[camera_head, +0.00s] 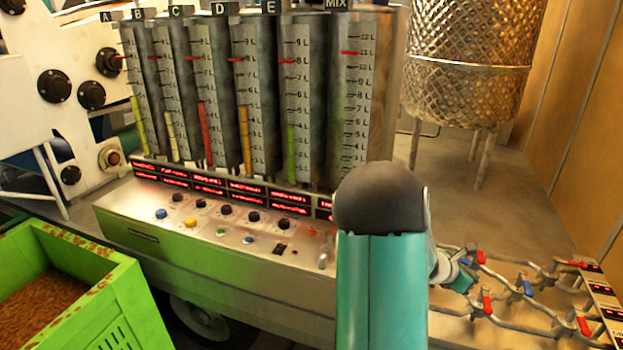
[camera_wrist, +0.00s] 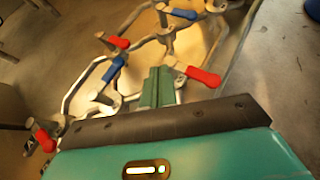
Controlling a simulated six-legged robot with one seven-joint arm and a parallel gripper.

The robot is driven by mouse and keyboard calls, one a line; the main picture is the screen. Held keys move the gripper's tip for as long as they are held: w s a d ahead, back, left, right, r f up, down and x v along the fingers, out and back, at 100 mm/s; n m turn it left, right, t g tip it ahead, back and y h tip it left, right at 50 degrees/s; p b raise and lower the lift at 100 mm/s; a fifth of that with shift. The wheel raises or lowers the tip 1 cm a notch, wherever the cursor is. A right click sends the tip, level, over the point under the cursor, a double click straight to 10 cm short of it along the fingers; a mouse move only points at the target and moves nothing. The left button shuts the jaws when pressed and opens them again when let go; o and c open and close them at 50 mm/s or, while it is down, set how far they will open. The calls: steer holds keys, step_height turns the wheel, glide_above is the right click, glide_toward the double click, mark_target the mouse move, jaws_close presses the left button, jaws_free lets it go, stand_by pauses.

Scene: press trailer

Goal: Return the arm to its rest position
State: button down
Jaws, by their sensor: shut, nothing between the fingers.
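My arm rises in the front of the head view, its teal link and dark joint covering part of the console and pipework. My gripper (camera_wrist: 157,88) shows in the wrist view with its green fingers shut together and nothing between them. The fingers are over the metal pipework (camera_wrist: 75,92), close to a red valve handle (camera_wrist: 203,77) on their right. A blue handle (camera_wrist: 114,69) and another red handle (camera_wrist: 117,41) are beyond them to the left. I cannot tell whether the fingers touch any pipe. In the head view my forearm partly hides the pipework (camera_head: 535,270).
A console (camera_head: 215,225) with buttons and red displays stands left of my arm, below several gauge columns (camera_head: 300,90). A green crate (camera_head: 120,300) of brown grains is at the lower left. A mesh basket (camera_head: 470,65) on legs stands behind the pipework. Bare floor lies around its legs.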

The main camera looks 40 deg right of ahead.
steer(key=w+a+r+m+t+y, duration=0.1)
steer(key=w+a+r+m+t, duration=0.2)
steer(key=a, duration=0.6)
steer(key=w+a+r+m+y, duration=0.2)
steer(key=w+a+r+m, duration=0.25)
steer(key=a, duration=0.45)
steer(key=w+a+r+m+t+y, duration=0.1)
steer(key=w+a+r+m+t, duration=0.25)
steer(key=a, duration=0.55)
steer(key=s+a+r+m+t+y, duration=0.1)
steer(key=a+r+y, duration=0.2)
steer(key=a, duration=1.1)
steer(key=s+a+r+m+t+y, duration=0.2)
steer(key=a+r+y, duration=0.1)
steer(key=a, duration=1.1)
steer(key=shift+r+y, duration=0.25)
steer(key=shift+y, duration=0.45)
